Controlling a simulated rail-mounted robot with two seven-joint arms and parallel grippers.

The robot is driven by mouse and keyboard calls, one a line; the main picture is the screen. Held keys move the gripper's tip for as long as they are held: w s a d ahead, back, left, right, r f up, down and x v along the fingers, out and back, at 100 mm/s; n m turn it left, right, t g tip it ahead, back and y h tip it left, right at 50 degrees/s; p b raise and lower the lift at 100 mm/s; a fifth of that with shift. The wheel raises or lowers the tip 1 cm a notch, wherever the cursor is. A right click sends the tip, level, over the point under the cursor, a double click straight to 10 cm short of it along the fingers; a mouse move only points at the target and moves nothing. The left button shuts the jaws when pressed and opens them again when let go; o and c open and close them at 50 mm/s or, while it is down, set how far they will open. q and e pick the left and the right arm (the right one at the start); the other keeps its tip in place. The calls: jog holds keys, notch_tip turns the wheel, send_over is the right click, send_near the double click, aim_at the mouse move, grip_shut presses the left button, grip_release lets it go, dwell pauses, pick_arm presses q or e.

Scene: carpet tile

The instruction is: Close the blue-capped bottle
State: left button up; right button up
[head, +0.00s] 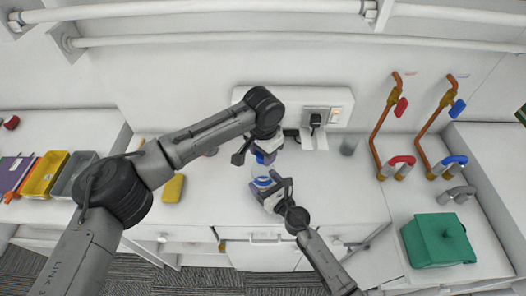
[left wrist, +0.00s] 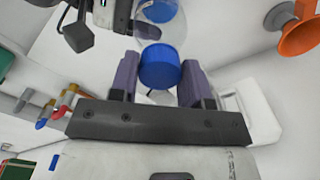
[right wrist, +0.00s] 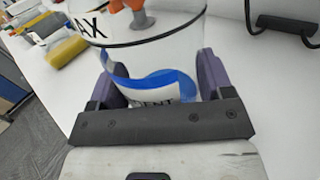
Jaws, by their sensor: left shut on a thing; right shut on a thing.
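The bottle (head: 262,183) is clear and white with blue label markings, held over the counter in the middle of the head view. My right gripper (head: 271,191) is shut around its side; the right wrist view shows the label (right wrist: 160,88) between the purple fingers. My left gripper (head: 264,153) is shut on the blue cap (left wrist: 160,67), just above the bottle in the head view. In the left wrist view the clear bottle part (left wrist: 150,32) lies right behind the cap. I cannot tell whether cap and bottle touch.
On the left stand a yellow bin (head: 45,174) and a grey bin (head: 72,172). A yellow block (head: 173,188) lies on the counter. Orange pipes with red and blue taps (head: 402,165) and a green box (head: 438,241) are at right.

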pick_arm(q)
jog(key=shift+c, duration=1)
jog(key=o, duration=1.1)
notch_tip(320, 180, up, 12)
pick_arm(e)
jog(key=o, duration=1.7)
jog(key=shift+o, duration=0.2)
